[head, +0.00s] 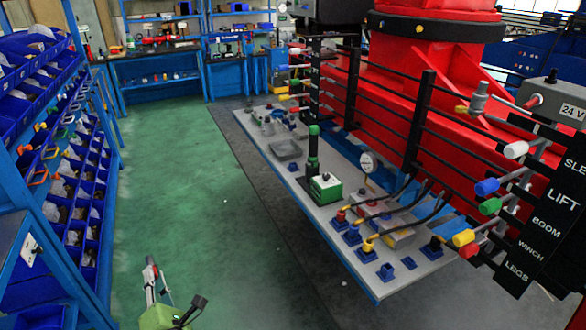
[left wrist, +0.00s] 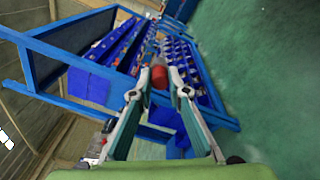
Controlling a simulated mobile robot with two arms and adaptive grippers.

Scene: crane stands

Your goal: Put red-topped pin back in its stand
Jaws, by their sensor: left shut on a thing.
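My left gripper (head: 151,268) is low in the head view, over the green floor and left of the worktable. In the left wrist view its two fingers (left wrist: 159,83) are closed on the red-topped pin (left wrist: 159,77). Only the red top shows clearly there; the rest of the pin is hidden. Blue square stands sit on the near part of the worktable (head: 335,255). One blue stand (head: 386,272) near the front edge appears empty, and others hold red, yellow or dark-topped pieces. I cannot tell which stand belongs to this pin. My right gripper is not in view.
A blue rack of bins (head: 75,150) stands along the left. A green box (head: 326,188), a gauge (head: 367,161) and black hoses lie on the worktable. The red crane with coloured levers (head: 487,186) rises behind it. The green floor between rack and table is clear.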

